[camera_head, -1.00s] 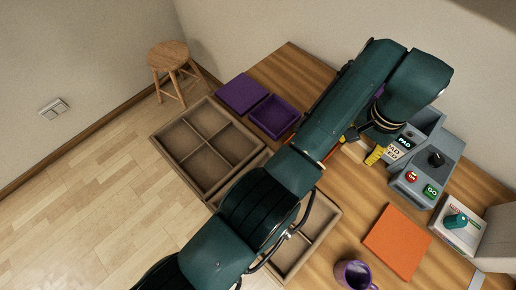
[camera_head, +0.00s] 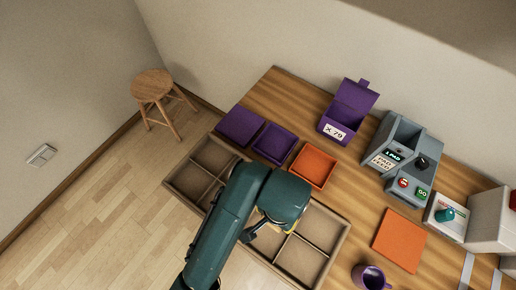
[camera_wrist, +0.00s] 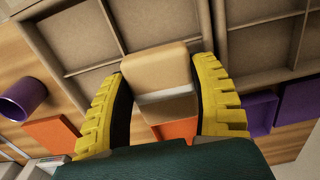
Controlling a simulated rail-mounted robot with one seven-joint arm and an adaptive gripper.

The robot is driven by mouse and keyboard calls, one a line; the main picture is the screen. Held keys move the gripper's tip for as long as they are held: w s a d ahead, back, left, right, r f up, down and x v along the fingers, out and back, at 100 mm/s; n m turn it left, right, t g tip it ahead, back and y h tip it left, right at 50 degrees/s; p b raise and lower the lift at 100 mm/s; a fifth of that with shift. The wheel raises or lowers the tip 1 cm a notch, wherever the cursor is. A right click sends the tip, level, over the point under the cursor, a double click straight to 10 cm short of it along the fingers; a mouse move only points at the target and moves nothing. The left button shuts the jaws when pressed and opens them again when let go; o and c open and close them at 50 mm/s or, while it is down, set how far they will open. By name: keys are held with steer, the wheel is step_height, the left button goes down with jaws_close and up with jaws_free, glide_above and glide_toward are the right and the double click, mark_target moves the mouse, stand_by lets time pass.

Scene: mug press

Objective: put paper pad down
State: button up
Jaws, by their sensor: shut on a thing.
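My gripper (camera_wrist: 162,76) shows two yellow ridged fingers in the wrist view, shut on a tan paper pad (camera_wrist: 158,62) with a pale band across it. The pad is between the fingertips, above brown divided trays. In the head view my gripper (camera_head: 268,226) is over the right brown tray (camera_head: 338,236), near its left side, with the arm covering part of it. I cannot tell how high the pad is above the tray.
A left divided tray (camera_head: 176,184) adjoins. Behind are a purple panel (camera_head: 240,126), purple tray (camera_head: 275,143), orange tray (camera_head: 314,166) and open purple box (camera_head: 349,108). A grey pad-feed machine (camera_head: 402,155), orange panel (camera_head: 399,240) and purple mug (camera_head: 370,277) stand right.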

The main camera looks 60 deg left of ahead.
steer(key=p, duration=0.2)
glide_above(262, 239)
steer(key=f, duration=0.1)
step_height(262, 239, down, 10)
steer(key=shift+a, duration=0.1)
steer(key=o, duration=0.6)
steer(key=shift+f, duration=0.15)
steer(key=shift+c, duration=0.2)
step_height(262, 239, up, 12)
stand_by(0.3)
